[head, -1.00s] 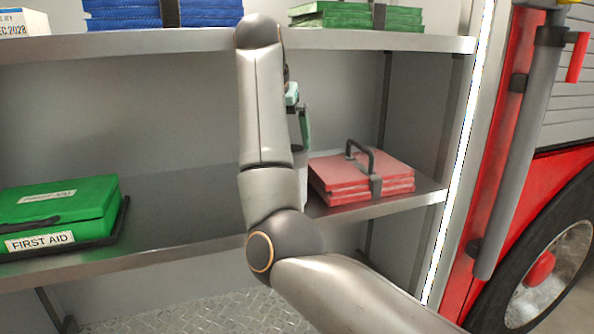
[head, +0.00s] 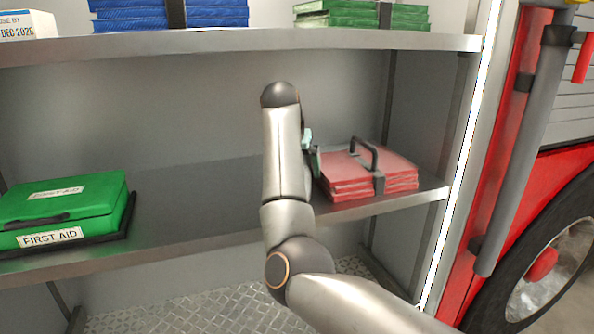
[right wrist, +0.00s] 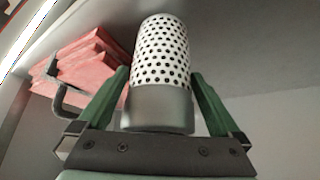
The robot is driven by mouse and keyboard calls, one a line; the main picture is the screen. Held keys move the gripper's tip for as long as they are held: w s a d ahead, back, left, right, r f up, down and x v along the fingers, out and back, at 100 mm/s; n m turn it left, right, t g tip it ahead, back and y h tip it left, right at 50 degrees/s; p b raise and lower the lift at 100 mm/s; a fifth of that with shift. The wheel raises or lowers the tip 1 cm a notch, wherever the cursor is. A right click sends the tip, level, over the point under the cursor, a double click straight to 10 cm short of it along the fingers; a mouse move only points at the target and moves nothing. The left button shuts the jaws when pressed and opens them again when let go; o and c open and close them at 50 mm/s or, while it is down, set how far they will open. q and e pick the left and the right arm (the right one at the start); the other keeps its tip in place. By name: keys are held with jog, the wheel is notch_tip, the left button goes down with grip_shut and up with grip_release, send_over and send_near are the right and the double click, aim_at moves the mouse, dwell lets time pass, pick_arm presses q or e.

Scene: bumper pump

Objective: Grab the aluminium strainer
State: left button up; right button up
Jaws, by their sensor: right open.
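The aluminium strainer (right wrist: 160,60) is a cylinder with a perforated pale upper part and a plain grey band. In the right wrist view it lies between the two green fingers of my right gripper (right wrist: 160,75). The fingers are open, one on each side, with a visible gap at least on the right. In the head view my forearm hides the strainer and most of the right gripper; only small green parts (head: 315,160) show beside the red pads. My left gripper is not in view.
Strapped red pads (head: 350,175) with a black handle lie on the shelf close to the right of my arm; they also show in the right wrist view (right wrist: 92,65). A green first aid case (head: 65,210) sits at the left. The shelf (head: 190,200) between is clear. An upper shelf (head: 240,45) runs above.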

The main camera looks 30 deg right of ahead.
jog(key=shift+d+f, duration=0.1)
jog(key=shift+f, duration=0.05)
grip_shut()
jog(key=shift+w, duration=0.1)
dwell(0.8)
